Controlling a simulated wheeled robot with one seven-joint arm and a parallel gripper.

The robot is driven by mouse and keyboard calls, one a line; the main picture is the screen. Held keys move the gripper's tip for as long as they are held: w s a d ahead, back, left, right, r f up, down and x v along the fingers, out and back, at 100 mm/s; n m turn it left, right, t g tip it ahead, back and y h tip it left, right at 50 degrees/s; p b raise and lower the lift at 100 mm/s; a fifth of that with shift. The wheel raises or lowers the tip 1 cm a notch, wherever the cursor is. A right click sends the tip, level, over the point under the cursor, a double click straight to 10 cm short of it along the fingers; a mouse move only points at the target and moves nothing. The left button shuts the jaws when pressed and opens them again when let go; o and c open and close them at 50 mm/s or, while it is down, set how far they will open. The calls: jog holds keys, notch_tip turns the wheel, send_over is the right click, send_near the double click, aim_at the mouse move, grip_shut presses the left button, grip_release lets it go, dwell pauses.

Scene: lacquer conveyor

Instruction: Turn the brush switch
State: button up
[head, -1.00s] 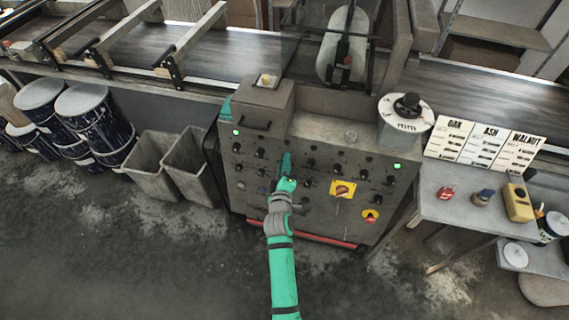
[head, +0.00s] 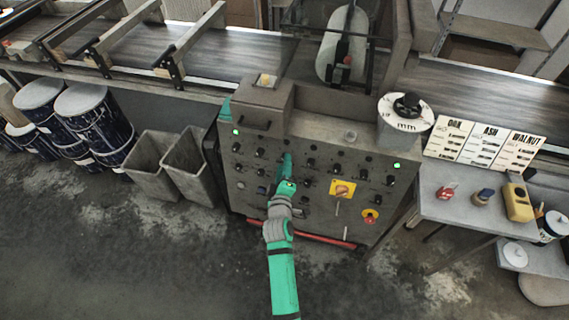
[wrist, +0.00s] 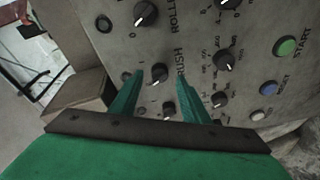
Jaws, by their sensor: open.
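The grey control panel (head: 318,210) faces me with rows of small black knobs. My gripper (head: 287,163) is at its left-middle part in the head view. In the wrist view my gripper (wrist: 160,80) is open, its two green fingers pointing at the panel. A black knob (wrist: 168,108) with a white pointer line lies between the fingers. The word BRUSH (wrist: 180,62) is printed beside it, partly cut by the right finger. Whether the fingers touch the knob I cannot tell. In the head view my arm and hand hide this knob.
Other black knobs (wrist: 145,14) (wrist: 222,60) (wrist: 220,98) sit close around the fingers. A green START button (wrist: 286,46) and a blue button (wrist: 268,89) are to the right. A yellow-plated switch (head: 342,189) and a red-and-yellow knob (head: 370,215) are farther right on the panel.

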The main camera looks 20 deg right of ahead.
jog(key=v, duration=0.9)
jog(key=shift+s+a, duration=0.15)
jog(key=s+a+f+m+y, duration=0.1)
jog(key=s+a+y, duration=0.1)
jog(key=s+a, duration=0.5)
jog(key=s+a+f+m+y, duration=0.2)
jog(key=s+a, duration=0.1)
jog(key=s, duration=0.8)
jog(key=s+a+r+m+y, duration=0.1)
jog(key=s+a+r+m, duration=0.1)
jog(key=s, duration=0.6)
jog(key=s+a+r+m+y, duration=0.1)
jog(key=s+a+r+m, duration=0.2)
jog(key=s+r, duration=0.4)
jog(key=shift+s+a+m, duration=0.25)
jog(key=shift+s+m, duration=0.25)
jog(key=shift+s, duration=0.4)
jog(key=shift+d, duration=0.1)
